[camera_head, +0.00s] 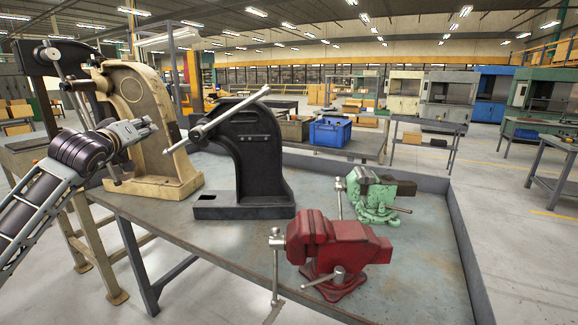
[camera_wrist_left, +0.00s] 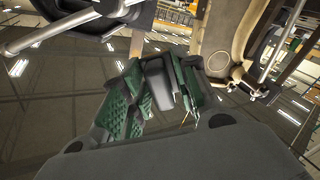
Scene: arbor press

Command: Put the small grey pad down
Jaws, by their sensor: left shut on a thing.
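My left gripper (camera_head: 146,126) reaches in from the left of the head view, in front of the beige arbor press (camera_head: 143,98). In the left wrist view my left gripper (camera_wrist_left: 158,92) shows its green-padded fingers closed around a small grey pad (camera_wrist_left: 158,82). The pad sits between the fingertips, apart from any surface I can make out. In the head view the pad is too small to tell from the fingers. My right gripper is in neither view.
A black arbor press (camera_head: 258,155) with a long lever stands right of the beige one on the grey workbench (camera_head: 235,232). A red vise (camera_head: 335,248) and a green vise (camera_head: 375,192) stand further right. Some bare benchtop lies between the presses and vises.

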